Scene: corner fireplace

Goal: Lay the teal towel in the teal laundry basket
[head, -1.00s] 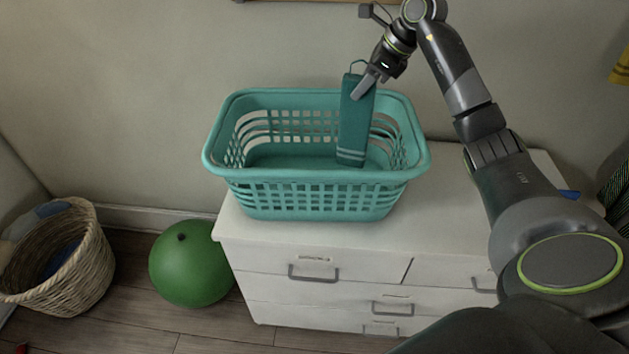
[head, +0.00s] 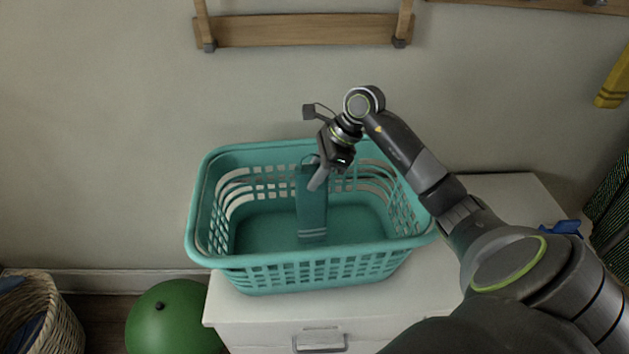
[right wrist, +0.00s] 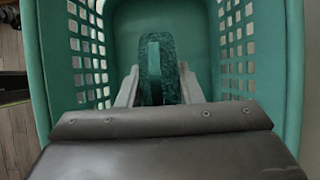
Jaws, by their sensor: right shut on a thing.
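The teal laundry basket (head: 330,268) stands on a white chest of drawers, with slotted sides and an open top. My right gripper (head: 318,181) is inside the basket's opening, shut on the upper part of the teal towel (head: 312,212). The towel hangs upright as a narrow folded strip, with pale stripes near its lower end. Whether its lower end touches the basket floor I cannot tell. In the right wrist view the towel (right wrist: 158,65) shows between the two fingers, with the basket walls (right wrist: 240,45) on both sides. My left gripper is not in view.
The white chest top (head: 440,290) is partly clear right of the basket. A blue item (head: 561,227) lies at its right. A green ball (head: 170,318) and a wicker basket (head: 42,310) are at lower left. A wooden rack (head: 305,30) is on the wall above.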

